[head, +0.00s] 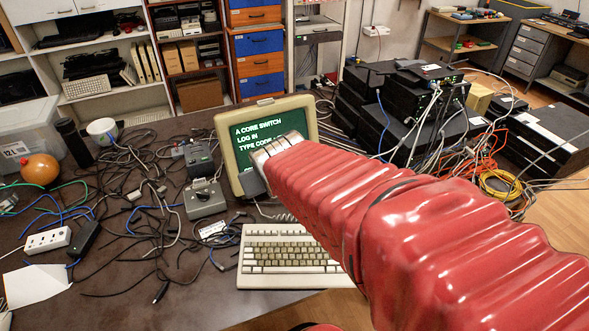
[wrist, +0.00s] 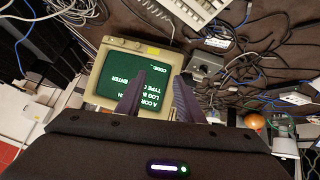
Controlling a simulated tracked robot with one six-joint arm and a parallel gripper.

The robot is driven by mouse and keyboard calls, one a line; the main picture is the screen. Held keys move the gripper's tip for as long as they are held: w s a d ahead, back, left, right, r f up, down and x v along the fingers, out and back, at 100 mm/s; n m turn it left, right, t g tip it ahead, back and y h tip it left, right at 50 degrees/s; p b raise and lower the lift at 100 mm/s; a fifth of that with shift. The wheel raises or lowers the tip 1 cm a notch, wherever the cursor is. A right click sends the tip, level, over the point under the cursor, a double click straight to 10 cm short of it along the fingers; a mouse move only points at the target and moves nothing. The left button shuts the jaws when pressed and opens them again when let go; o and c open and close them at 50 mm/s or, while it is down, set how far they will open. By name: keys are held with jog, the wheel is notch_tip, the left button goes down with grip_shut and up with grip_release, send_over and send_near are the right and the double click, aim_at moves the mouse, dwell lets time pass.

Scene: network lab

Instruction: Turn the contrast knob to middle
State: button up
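In the wrist view the monitor (wrist: 103,75) appears upside down. I cannot make out the contrast knob in either view. My gripper (wrist: 160,75) shows two dark fingers spread apart, with nothing between them, in front of the screen. Whether they touch the monitor is unclear. In the head view my red-sleeved arm covers the monitor's right side and most of the gripper.
A small grey box (head: 205,202) with a dark control on top stands left of the monitor. Tangled cables cover the table's left half. An orange ball (head: 40,169) and a white power strip (head: 47,241) lie at far left. Stacked black network boxes (head: 385,107) stand at right.

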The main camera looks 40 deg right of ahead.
jog(key=w+d+f+t+h, duration=0.1)
jog(key=w+d+f, duration=0.3)
jog(key=d, duration=0.6)
jog(key=s+d+f+m+t+y, duration=0.2)
jog(key=s+d+f+t, duration=0.1)
jog(key=d+f, duration=0.7)
notch_tip(320, 180, down, 3)
jog(key=shift+d+t, duration=0.25)
jog(key=shift+t, duration=0.65)
jog(key=x, duration=1.4)
jog(key=shift+s, duration=0.1)
jog(key=shift+c, duration=0.7)
